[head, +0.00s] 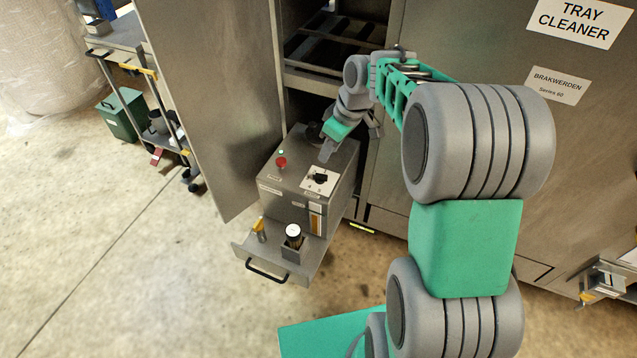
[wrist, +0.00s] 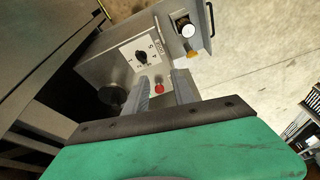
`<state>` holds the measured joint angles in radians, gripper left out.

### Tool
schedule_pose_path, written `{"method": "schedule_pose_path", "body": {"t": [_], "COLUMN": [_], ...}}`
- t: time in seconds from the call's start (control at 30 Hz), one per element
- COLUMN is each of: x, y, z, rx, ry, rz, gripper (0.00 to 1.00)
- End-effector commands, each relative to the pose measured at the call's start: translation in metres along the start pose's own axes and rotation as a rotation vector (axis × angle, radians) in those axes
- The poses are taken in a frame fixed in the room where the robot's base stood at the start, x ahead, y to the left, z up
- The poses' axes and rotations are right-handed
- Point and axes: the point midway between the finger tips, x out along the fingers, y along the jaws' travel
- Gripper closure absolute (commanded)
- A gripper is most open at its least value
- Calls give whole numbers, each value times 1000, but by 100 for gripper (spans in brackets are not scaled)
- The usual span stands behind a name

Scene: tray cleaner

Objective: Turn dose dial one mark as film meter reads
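The dose dial is a black knob (head: 320,179) on a white marked plate on top of a grey box (head: 285,198). It also shows in the wrist view (wrist: 141,56); its exact mark is too small to read. My gripper (head: 326,150) is over the box top, just behind the dial. In the wrist view my gripper (wrist: 163,90) is open and empty, its two fingers apart. The dial lies beyond the fingertips, and I see no contact. I cannot make out the film meter for certain; a narrow strip window (head: 316,218) is on the box front.
A red button (head: 281,162) and a small green light (head: 281,152) sit on the box top. A dark round cap (wrist: 112,95) is beside the fingers. A white-topped cylinder (head: 293,231) stands on the pulled-out drawer (head: 270,258). An open cabinet door (head: 205,100) stands left.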

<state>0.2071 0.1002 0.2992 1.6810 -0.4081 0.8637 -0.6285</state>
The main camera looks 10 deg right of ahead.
Motion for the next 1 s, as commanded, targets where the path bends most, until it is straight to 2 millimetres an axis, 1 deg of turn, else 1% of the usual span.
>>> {"method": "schedule_pose_path", "body": {"t": [0.03,0.1,0.2,0.3,0.37,0.43,0.6,0.7,0.83,1.0], "x": [45,78,107,120,125,135,169,184,193,194], "y": [22,44,62,67,67,65,61,59,58,59], "z": [4,2,3,3,2,2,0,-2,-3,-3], "rx": [-76,-186,-291,-339,-346,-345,-343,-343,-342,-342], "ry": [12,40,71,86,88,87,85,86,85,86], "rz": [-35,-65,-90,-100,-102,-103,-103,-101,-100,-98], "gripper": [69,69,69,69,69,69,69,69,69,69]}}
